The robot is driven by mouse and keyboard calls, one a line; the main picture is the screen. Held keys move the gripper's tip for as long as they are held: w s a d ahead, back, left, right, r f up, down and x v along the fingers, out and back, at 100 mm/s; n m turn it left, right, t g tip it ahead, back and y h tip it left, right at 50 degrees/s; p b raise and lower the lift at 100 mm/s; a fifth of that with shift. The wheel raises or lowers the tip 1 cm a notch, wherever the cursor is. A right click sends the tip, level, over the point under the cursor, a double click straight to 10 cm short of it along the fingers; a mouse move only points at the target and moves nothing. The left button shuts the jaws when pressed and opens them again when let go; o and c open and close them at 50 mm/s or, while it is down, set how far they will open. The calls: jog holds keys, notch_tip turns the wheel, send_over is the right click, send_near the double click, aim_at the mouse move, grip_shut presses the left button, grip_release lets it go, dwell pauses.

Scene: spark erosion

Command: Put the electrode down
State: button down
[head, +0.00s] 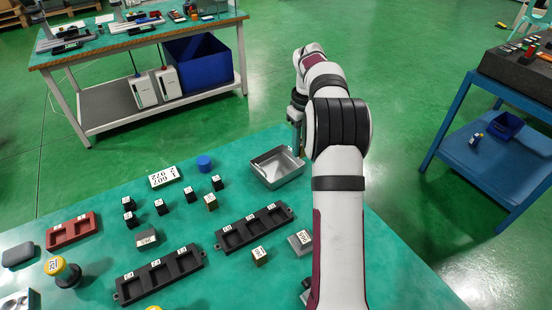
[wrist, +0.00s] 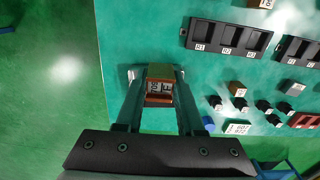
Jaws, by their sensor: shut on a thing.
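My gripper (wrist: 158,80) is shut on a copper-coloured electrode block with white labels (wrist: 159,88), held between its two fingers in the wrist view. In the head view my gripper (head: 297,135) hangs at the far right corner of a grey metal tray (head: 277,181), and the electrode cannot be made out there. In the wrist view, light corners of what looks like the tray (wrist: 181,73) show beside the fingertips. The fingers and electrode hide most of it, so I cannot tell whether the electrode touches it.
Two black racks, one near the tray (head: 234,238) and one further left (head: 138,284), have open pockets. Several small labelled blocks, a blue cylinder (head: 204,163), a white card (head: 165,177) and a red rack (head: 73,231) share the green table. Bare tabletop lies around the tray.

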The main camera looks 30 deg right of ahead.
jog(key=shift+w+d+f, duration=0.1)
jog(key=shift+d+f, duration=0.05)
jog(key=shift+f, duration=0.05)
jog(key=w+a+f, duration=0.2)
jog(key=w+f, duration=0.1)
jog(key=w+a+f, duration=0.2)
jog(key=f, duration=0.2)
jog(key=w+a+f, duration=0.2)
jog(key=w+f, duration=0.1)
jog(key=shift+w+a+f, duration=0.15)
jog(key=shift+w+a, duration=0.15)
jog(key=shift+a, duration=0.05)
jog(key=shift+f, duration=0.1)
jog(key=shift+f, duration=0.25)
jog(key=shift+f, duration=0.1)
jog(key=c, duration=0.5)
grip_release()
